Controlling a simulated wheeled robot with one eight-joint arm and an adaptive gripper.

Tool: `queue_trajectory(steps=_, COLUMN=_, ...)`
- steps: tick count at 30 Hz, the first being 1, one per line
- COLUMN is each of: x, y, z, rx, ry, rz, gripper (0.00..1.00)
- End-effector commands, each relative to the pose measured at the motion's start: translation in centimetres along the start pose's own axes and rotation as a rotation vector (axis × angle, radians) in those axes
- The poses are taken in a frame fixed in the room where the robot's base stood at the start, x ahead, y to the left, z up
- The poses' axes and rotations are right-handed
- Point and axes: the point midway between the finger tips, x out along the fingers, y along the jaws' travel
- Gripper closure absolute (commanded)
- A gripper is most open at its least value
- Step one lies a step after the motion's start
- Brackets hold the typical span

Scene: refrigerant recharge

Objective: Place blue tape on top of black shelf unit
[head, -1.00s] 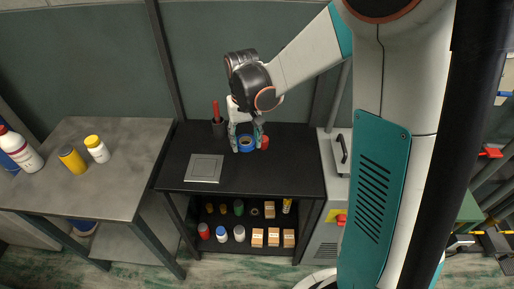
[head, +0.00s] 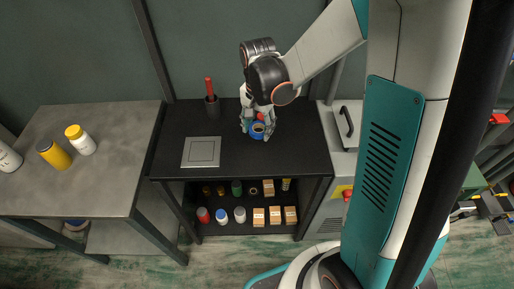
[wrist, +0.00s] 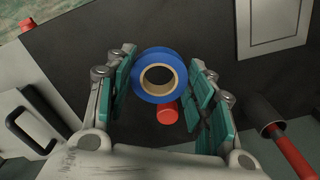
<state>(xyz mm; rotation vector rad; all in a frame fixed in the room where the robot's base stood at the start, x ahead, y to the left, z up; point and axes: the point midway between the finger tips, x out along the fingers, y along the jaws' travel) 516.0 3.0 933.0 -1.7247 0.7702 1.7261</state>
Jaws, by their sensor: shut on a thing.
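The blue tape (head: 258,130) is a blue roll with a tan core. It also shows in the wrist view (wrist: 160,54), between the teal finger pads. My gripper (head: 255,134) is shut on it, over the top of the black shelf unit (head: 295,155). The dark top also fills much of the wrist view (wrist: 208,40). I cannot tell whether the roll touches the top or hangs just above it.
A red cylinder (wrist: 168,113) is close behind the tape. A dark cup with a red-handled tool (head: 212,107) is at the back left, and a grey square plate (head: 201,152) at the front left. The top's right front is clear. Bottles and boxes fill the lower shelf.

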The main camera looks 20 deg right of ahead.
Motion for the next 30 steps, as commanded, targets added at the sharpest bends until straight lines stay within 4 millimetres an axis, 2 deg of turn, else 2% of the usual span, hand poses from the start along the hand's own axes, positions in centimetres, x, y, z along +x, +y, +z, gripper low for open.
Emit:
queue_trajectory(steps=1, x=1.7, y=0.0, z=0.0, rx=0.000, ry=0.000, rz=0.000, gripper=0.69)
queue_trajectory(steps=6, x=4.6, y=0.0, z=0.0, rx=-0.001, ry=0.000, rz=0.000, gripper=0.69)
queue_trajectory(steps=14, x=6.1, y=0.0, z=0.0, rx=-0.001, ry=0.000, rz=0.000, gripper=0.69)
queue_trajectory(steps=21, x=9.5, y=0.0, z=0.0, rx=-0.001, ry=0.000, rz=0.000, gripper=0.69)
queue_trajectory(steps=30, x=9.7, y=0.0, z=0.0, rx=-0.001, ry=0.000, rz=0.000, gripper=0.69)
